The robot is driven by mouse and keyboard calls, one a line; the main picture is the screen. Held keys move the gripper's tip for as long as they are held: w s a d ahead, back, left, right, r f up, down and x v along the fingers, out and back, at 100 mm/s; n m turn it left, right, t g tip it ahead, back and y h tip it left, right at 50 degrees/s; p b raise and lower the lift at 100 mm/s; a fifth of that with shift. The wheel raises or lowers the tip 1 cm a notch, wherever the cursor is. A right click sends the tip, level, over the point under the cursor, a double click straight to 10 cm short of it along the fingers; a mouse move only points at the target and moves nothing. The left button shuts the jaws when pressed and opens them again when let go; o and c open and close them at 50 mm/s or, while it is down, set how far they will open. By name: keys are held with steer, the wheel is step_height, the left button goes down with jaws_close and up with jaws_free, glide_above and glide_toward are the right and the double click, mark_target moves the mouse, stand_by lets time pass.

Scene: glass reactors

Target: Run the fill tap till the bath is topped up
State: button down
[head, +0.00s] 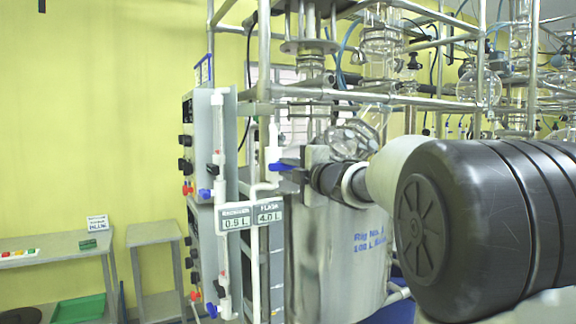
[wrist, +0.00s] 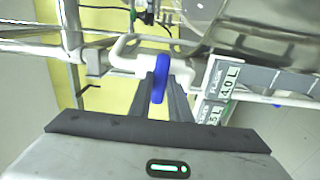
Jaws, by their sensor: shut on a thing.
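The fill tap has a blue lever (head: 281,166) on white pipework, left of the steel bath (head: 335,265) with blue lettering. My gripper (head: 297,167) reaches in from the right at the lever. In the wrist view the blue lever (wrist: 160,78) stands between the two dark fingers of my gripper (wrist: 161,88), which are shut on it. Two small displays hang below the tap. The right one (head: 269,217) reads 4.0 L; the left one (head: 236,221) seems to read 0.9 L. The water in the bath is not visible.
Metal scaffold pipes (head: 350,97) and glassware (head: 352,138) crowd the space above the bath. A grey control panel (head: 203,150) with knobs stands to the left.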

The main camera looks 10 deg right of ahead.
steer(key=shift+r, duration=0.1)
stand_by(0.3)
steer(key=c, duration=1.6)
jaws_free()
steer(key=shift+w, duration=0.1)
steer(key=shift+c, duration=0.2)
